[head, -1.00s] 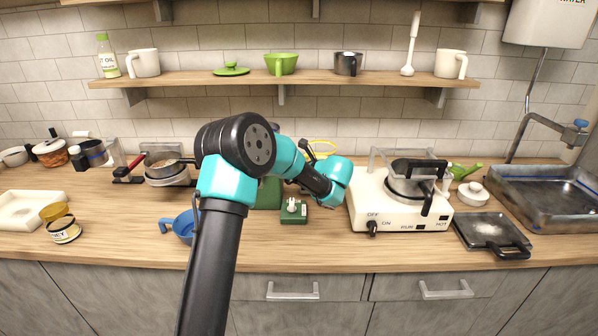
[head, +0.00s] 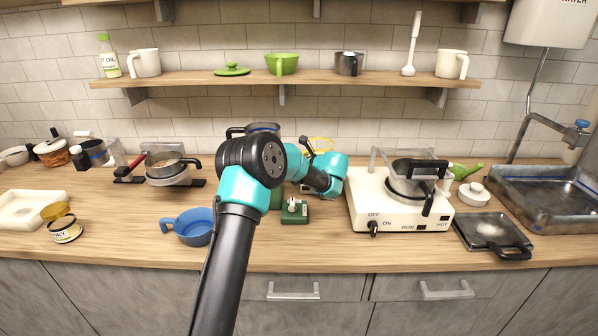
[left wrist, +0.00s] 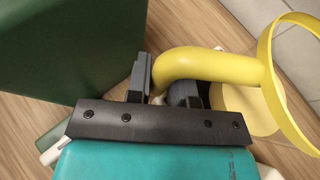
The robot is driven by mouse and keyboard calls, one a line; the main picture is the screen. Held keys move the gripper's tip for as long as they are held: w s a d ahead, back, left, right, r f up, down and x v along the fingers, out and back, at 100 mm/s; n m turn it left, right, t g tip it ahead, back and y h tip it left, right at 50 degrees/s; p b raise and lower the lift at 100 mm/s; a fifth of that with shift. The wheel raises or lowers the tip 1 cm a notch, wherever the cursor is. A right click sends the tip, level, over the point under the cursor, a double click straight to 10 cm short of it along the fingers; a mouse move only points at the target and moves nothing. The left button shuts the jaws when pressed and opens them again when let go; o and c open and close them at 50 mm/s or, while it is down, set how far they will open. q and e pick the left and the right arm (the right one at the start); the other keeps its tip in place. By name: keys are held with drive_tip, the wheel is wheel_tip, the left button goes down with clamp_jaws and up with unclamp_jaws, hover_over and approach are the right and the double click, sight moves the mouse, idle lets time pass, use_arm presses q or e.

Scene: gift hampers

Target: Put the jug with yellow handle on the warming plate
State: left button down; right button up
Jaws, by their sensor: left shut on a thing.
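The jug's yellow handle (left wrist: 205,68) and round yellow rim (left wrist: 268,45) show in the left wrist view, with a yellow disc behind. In the head view only a thin yellow part of the jug (head: 322,143) shows behind my arm. My left gripper (left wrist: 165,82) is shut on the yellow handle. In the head view its fingers are largely hidden. My right gripper is not in view.
A small green box (head: 294,213) lies left of the appliance. A blue pot (head: 194,232) stands near the front edge. A dark square pan (head: 490,232) and the sink (head: 548,212) are at right. A pot (head: 163,167) stands at left. The front middle counter is clear.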

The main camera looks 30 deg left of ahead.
use_arm(q)
drive_tip(key=shift+f, duration=1.1)
drive_tip(key=c, duration=1)
unclamp_jaws()
drive_tip(key=shift+d, duration=0.1)
drive_tip(key=v, duration=1.2)
drive_tip(key=shift+s, duration=0.1)
